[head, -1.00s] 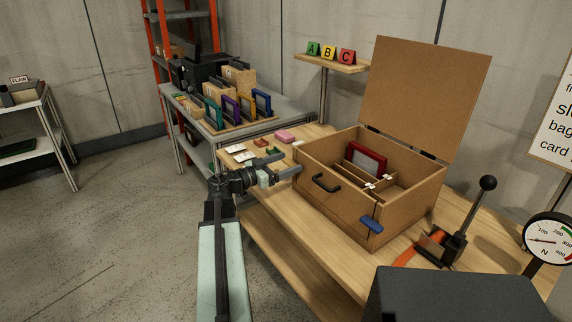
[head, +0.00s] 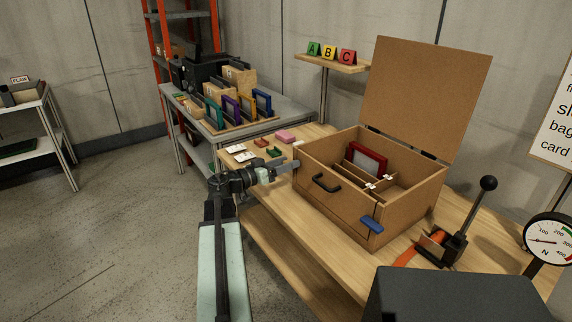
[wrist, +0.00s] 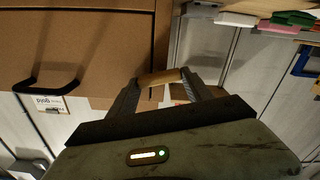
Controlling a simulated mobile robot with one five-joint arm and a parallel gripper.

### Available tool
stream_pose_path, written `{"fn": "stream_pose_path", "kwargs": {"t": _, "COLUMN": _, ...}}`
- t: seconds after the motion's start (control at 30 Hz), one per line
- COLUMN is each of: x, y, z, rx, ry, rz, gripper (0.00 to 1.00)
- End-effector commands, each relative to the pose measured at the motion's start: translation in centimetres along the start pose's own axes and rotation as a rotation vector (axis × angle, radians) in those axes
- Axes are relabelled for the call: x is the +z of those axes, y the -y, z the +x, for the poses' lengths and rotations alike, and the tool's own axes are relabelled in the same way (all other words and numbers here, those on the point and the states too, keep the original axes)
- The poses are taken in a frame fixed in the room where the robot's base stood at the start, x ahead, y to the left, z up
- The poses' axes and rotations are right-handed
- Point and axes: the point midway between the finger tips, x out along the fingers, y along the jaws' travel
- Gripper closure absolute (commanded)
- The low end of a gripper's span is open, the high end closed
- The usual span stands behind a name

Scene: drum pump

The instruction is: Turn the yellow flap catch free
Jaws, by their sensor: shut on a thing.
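The yellow flap catch (wrist: 160,77) shows in the wrist view as a tan-yellow bar at the edge of the brown box (wrist: 75,45). My gripper (wrist: 160,82) has a finger at each end of it and is shut on it. In the head view my gripper (head: 290,164) is at the left front corner of the open box (head: 318,205), and the catch is hidden there. A blue catch (head: 371,224) sits at the right end of the box's front, which also has a black handle (head: 326,184).
The box lid (head: 425,95) stands open, and a red frame (head: 367,158) is inside. Small coloured blocks (head: 285,136) and white cards lie behind my gripper on the wooden table (head: 300,265). A black-knobbed lever (head: 470,220) stands at the right.

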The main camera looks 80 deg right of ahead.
Motion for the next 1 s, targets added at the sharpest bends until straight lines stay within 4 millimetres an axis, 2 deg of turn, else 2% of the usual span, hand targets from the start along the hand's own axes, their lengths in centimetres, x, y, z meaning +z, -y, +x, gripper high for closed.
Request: {"fn": "stream_pose_path", "kwargs": {"t": 1.0, "x": 0.26, "y": 0.41, "z": 0.02, "rx": 0.0, "ry": 0.001, "rz": -0.954, "gripper": 0.82}}
